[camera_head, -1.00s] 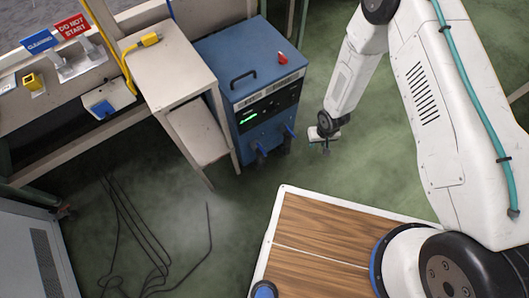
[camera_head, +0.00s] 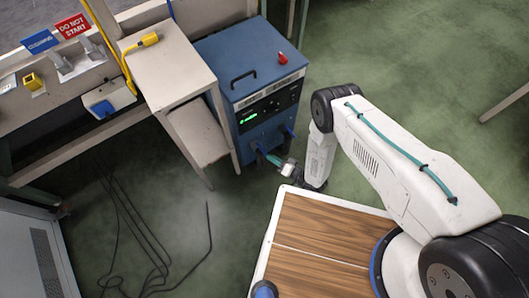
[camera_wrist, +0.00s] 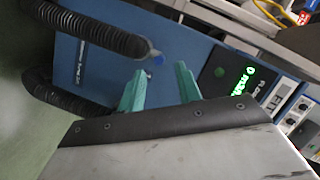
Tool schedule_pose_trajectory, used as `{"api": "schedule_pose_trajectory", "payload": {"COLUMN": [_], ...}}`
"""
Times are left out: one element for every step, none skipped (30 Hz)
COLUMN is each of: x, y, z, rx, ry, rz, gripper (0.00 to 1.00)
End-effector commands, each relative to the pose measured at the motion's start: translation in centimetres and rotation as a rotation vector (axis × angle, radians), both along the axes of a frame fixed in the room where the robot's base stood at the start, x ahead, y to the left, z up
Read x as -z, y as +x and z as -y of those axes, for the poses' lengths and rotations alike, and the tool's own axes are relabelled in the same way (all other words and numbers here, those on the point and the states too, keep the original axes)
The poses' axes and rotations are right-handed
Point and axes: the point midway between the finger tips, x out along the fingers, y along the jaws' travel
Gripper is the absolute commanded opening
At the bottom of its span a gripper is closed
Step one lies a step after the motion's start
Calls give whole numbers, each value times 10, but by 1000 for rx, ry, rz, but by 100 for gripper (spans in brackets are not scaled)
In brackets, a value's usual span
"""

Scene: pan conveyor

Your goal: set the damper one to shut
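The blue machine (camera_head: 240,65) stands right of the beige stand, and its front has a green-lit display and dark hoses. A small blue part (camera_head: 291,131), perhaps a damper handle, shows low on that front. In the wrist view a blue tip (camera_wrist: 157,58) shows by a black ribbed hose (camera_wrist: 100,33). I cannot read which damper is one, or its setting. My gripper (camera_head: 267,156) is low at the machine's front. In the wrist view its teal fingers (camera_wrist: 161,72) are apart, with the blue tip just beyond the gap. Contact cannot be told.
The display (camera_wrist: 238,80) and dials are right of my fingers in the wrist view. The beige stand (camera_head: 170,75) is left of the machine. A wood-topped platform (camera_head: 325,225) lies below my arm. Loose black cables (camera_head: 135,235) lie on the green floor, which is open at right.

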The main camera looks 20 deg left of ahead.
Motion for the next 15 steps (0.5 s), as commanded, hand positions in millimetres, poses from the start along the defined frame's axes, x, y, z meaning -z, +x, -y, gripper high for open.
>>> {"api": "schedule_pose_trajectory", "payload": {"x": [1,3,4,5,6,8,9,9,11,12,12,13,13,13,13], "y": [3,5,8,9,12,14,15,17,19,20,21,22,23,23,24], "z": [-9,-13,-20,-24,-28,-33,-37,-41,-44,-47,-49,-52,-53,-54,-55], "rx": [-3,-2,-3,-4,-2,-2,-3,-2,-1,0,0,0,0,-1,0], "ry": [1,0,0,-1,-1,-2,-1,-1,-2,-3,-3,-3,-3,-3,-4], "rz": [3,2,2,3,3,2,2,3,2,2,2,1,1,0,-1], "gripper": [34,34,34,34,34,34,34,34,34,34,34,34,34,34,34]}}
